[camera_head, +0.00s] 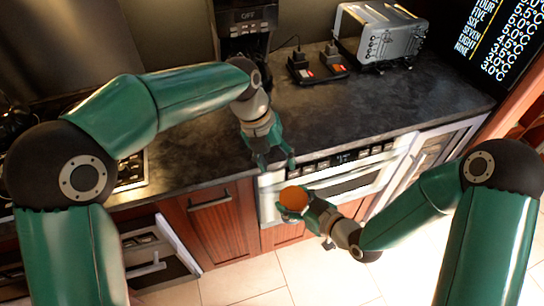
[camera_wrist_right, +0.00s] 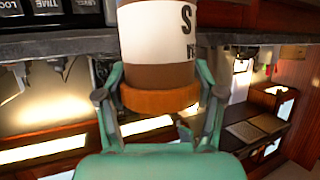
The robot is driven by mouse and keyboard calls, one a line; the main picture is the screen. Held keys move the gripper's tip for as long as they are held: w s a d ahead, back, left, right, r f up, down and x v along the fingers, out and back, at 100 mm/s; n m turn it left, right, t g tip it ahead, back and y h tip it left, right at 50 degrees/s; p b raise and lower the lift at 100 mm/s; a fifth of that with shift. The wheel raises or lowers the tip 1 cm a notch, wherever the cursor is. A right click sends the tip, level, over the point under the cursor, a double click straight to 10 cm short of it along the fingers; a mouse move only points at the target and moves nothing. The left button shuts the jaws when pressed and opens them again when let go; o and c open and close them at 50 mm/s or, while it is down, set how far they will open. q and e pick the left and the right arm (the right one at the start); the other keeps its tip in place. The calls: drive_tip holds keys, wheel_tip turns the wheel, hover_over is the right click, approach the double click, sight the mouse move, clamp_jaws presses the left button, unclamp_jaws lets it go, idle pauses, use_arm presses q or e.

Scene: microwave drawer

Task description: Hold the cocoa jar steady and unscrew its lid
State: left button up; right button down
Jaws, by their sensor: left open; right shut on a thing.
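The cocoa jar shows in the head view as a round orange lid (camera_head: 293,198) seen from above, in front of the counter. Its body is hidden there. In the right wrist view the brown jar with a white label (camera_wrist_right: 157,30) stands between my fingers, with the orange lid (camera_wrist_right: 160,97) towards the palm side. My right gripper (camera_head: 312,211) is shut on the jar; its exact finger contact relative to the lid edge is unclear. My left gripper (camera_head: 279,163) is open and empty, pointing down at the counter edge, above and left of the lid in the picture.
The microwave drawer front (camera_head: 345,184) is behind the jar, below the dark counter (camera_head: 400,105). A toaster (camera_head: 378,35), two small dark devices (camera_head: 318,65) and a coffee machine (camera_head: 245,20) stand at the back. An open lower door (camera_head: 160,255) is at left. Tiled floor (camera_head: 250,280) lies below.

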sight(289, 191)
use_arm(q)
drive_tip(key=x, duration=1.1)
drive_tip(key=shift+c, duration=0.2)
clamp_jaws()
drive_tip(key=shift+o, duration=1.1)
unclamp_jaws()
